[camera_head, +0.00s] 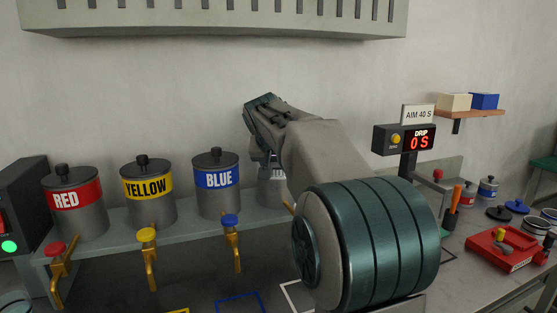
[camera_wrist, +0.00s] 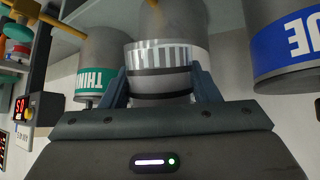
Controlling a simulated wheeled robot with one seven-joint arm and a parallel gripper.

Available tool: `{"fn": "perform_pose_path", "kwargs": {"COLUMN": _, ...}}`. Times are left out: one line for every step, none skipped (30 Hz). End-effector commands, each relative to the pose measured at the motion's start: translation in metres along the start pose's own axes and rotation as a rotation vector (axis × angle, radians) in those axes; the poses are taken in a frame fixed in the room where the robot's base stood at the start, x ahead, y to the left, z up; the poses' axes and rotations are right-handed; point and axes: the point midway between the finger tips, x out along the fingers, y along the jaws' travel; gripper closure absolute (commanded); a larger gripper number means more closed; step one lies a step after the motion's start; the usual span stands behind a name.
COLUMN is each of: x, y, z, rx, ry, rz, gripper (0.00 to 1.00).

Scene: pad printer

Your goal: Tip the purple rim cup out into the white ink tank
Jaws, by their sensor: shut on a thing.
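My gripper (camera_wrist: 160,70) is shut on a cup-like grey cylinder with a pale striped band and a dark band, taken as the purple rim cup (camera_wrist: 158,83). No purple shows in either view. In the head view my gripper (camera_head: 263,112) is raised just right of the blue tank, and my wrist covers most of what lies behind. The white ink tank (camera_head: 270,200) is the grey tank there, mostly hidden. In the wrist view, which looks upside down, that tank (camera_wrist: 175,20) is right behind the cup. Whether anything pours is hidden.
Red (camera_head: 78,222), yellow (camera_head: 148,208) and blue (camera_head: 217,200) tanks stand in a row on the left, with taps below. A thinner tank (camera_wrist: 97,55) flanks the other side. A drip timer (camera_head: 405,140) reads 0 S; its sign (camera_head: 418,114) reads AIM 40 S.

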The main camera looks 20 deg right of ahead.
Motion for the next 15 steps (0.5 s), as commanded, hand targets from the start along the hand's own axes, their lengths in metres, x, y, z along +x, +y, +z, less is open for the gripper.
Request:
{"fn": "perform_pose_path", "kwargs": {"x": -0.0021, "y": 0.0004, "z": -0.0024, "rx": -0.001, "ry": -0.006, "rz": 0.001, "gripper": 0.70}}
{"fn": "perform_pose_path", "kwargs": {"x": -0.0021, "y": 0.0004, "z": -0.0027, "rx": -0.001, "ry": -0.009, "rz": 0.001, "gripper": 0.70}}
{"fn": "perform_pose_path", "kwargs": {"x": -0.0022, "y": 0.0004, "z": -0.0030, "rx": -0.002, "ry": -0.013, "rz": 0.002, "gripper": 0.70}}
{"fn": "perform_pose_path", "kwargs": {"x": -0.0022, "y": 0.0004, "z": -0.0032, "rx": -0.003, "ry": -0.017, "rz": 0.002, "gripper": 0.70}}
{"fn": "perform_pose_path", "kwargs": {"x": -0.0022, "y": 0.0004, "z": -0.0034, "rx": -0.003, "ry": -0.020, "rz": 0.002, "gripper": 0.70}}
{"fn": "perform_pose_path", "kwargs": {"x": -0.0021, "y": 0.0003, "z": -0.0038, "rx": -0.004, "ry": -0.025, "rz": 0.002, "gripper": 0.70}}
{"fn": "perform_pose_path", "kwargs": {"x": -0.0020, "y": 0.0003, "z": -0.0041, "rx": -0.004, "ry": -0.028, "rz": 0.003, "gripper": 0.70}}
{"fn": "perform_pose_path", "kwargs": {"x": -0.0020, "y": 0.0002, "z": -0.0043, "rx": -0.005, "ry": -0.032, "rz": 0.003, "gripper": 0.70}}
{"fn": "perform_pose_path", "kwargs": {"x": -0.0019, "y": 0.0001, "z": -0.0047, "rx": -0.005, "ry": -0.036, "rz": 0.003, "gripper": 0.70}}
{"fn": "perform_pose_path", "kwargs": {"x": -0.0019, "y": 0.0001, "z": -0.0049, "rx": -0.006, "ry": -0.040, "rz": 0.003, "gripper": 0.70}}
{"fn": "perform_pose_path", "kwargs": {"x": -0.0019, "y": 0.0000, "z": -0.0052, "rx": -0.006, "ry": -0.043, "rz": 0.003, "gripper": 0.70}}
{"fn": "perform_pose_path", "kwargs": {"x": -0.0019, "y": 0.0000, "z": -0.0055, "rx": -0.006, "ry": -0.047, "rz": 0.003, "gripper": 0.70}}
{"fn": "perform_pose_path", "kwargs": {"x": -0.0020, "y": 0.0000, "z": -0.0058, "rx": -0.007, "ry": -0.051, "rz": 0.004, "gripper": 0.70}}
{"fn": "perform_pose_path", "kwargs": {"x": -0.0021, "y": 0.0000, "z": -0.0061, "rx": -0.007, "ry": -0.054, "rz": 0.004, "gripper": 0.70}}
{"fn": "perform_pose_path", "kwargs": {"x": -0.0022, "y": 0.0000, "z": -0.0064, "rx": -0.008, "ry": -0.058, "rz": 0.004, "gripper": 0.70}}
